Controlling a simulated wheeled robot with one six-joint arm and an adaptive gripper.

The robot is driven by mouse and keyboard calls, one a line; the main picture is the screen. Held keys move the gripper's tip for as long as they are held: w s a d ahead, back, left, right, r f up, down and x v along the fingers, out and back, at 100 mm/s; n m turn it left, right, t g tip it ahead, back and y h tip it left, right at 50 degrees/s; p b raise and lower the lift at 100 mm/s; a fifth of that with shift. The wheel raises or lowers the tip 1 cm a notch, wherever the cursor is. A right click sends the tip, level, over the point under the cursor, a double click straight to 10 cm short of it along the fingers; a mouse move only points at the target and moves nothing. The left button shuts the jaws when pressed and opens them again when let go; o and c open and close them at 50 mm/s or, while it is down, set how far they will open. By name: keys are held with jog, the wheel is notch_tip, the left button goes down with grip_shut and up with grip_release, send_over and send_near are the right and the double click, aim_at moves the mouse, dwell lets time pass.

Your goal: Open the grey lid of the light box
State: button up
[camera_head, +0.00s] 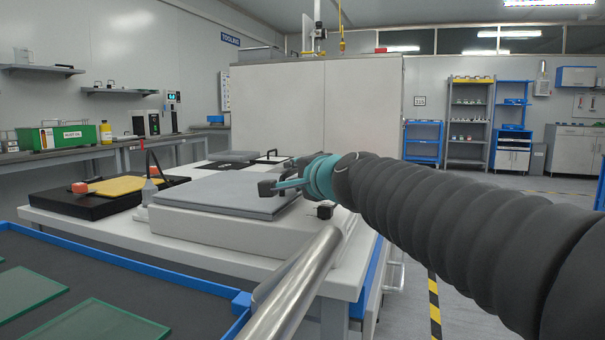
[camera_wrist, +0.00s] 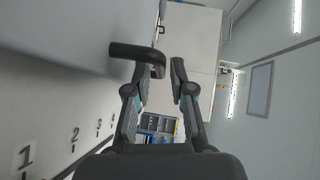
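The light box (camera_head: 215,232) is a low white box on the table, with a flat grey lid (camera_head: 222,194) lying closed on top. In the wrist view the lid (camera_wrist: 65,25) fills the upper left, above a white face marked with numbers. A black bent handle (camera_wrist: 135,51) sticks out from the lid there. My gripper (camera_head: 277,187) is at the right edge of the lid in the head view. In the wrist view my gripper (camera_wrist: 160,70) is open, with the handle's bent end at its fingertips. I cannot tell whether they touch.
A black tray with a yellow piece (camera_head: 115,186) lies left of the box. A blue-edged tray (camera_head: 178,279) with glass plates (camera_head: 95,322) is in front. A metal rail (camera_head: 298,288) crosses near the box's right front. A white cabinet (camera_head: 360,100) stands behind.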

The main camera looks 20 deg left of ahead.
jog(key=shift+x, duration=1.3)
grip_shut()
jog(key=shift+r+p, duration=0.15)
jog(key=shift+p, duration=0.15)
